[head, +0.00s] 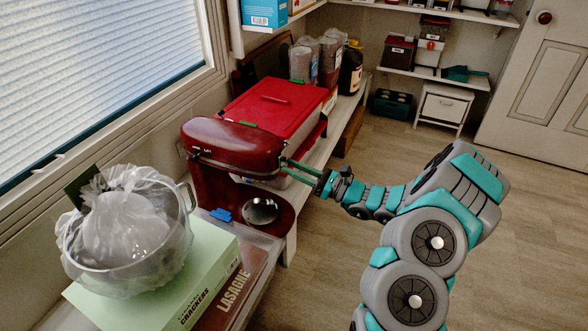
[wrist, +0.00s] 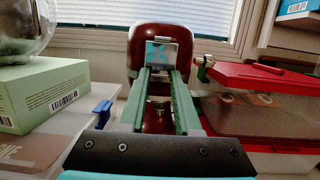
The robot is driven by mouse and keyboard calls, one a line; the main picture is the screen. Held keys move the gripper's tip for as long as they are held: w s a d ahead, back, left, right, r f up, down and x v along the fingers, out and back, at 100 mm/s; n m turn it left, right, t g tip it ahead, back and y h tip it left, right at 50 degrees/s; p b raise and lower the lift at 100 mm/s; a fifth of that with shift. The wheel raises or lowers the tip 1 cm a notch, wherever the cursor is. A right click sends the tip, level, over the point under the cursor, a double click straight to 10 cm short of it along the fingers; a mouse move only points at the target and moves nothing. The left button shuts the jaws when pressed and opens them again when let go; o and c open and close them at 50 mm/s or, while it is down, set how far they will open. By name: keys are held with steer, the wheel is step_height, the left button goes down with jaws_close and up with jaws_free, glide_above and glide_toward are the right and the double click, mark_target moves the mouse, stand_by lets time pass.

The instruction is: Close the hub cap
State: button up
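A dark red stand mixer (head: 225,150) stands on the bench; its head also shows in the wrist view (wrist: 205,32). On the front of its head is a square, shiny metal plate (wrist: 162,53), which appears to be the hub cap and reflects teal. Its hinge is not clear, and I cannot tell how far it stands open. My gripper (head: 285,166) reaches the mixer head's front from the right. In the wrist view its two green fingers (wrist: 160,72) are apart, with their tips just below or in front of the plate. Nothing is visibly held between them.
A red-lidded clear bin (head: 275,103) stands right behind the mixer. A glass bowl with a plastic bag (head: 125,225) sits on a green crackers box (head: 205,255) at left. A silver knob (wrist: 204,66) sticks out beside the mixer head. The floor (head: 345,240) at right is clear.

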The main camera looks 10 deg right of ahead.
steer(key=o, duration=0.4)
steer(key=v, duration=0.7)
steer(key=shift+s+d+f, duration=0.1)
steer(key=shift+s+d, duration=0.15)
steer(key=shift+d, duration=0.1)
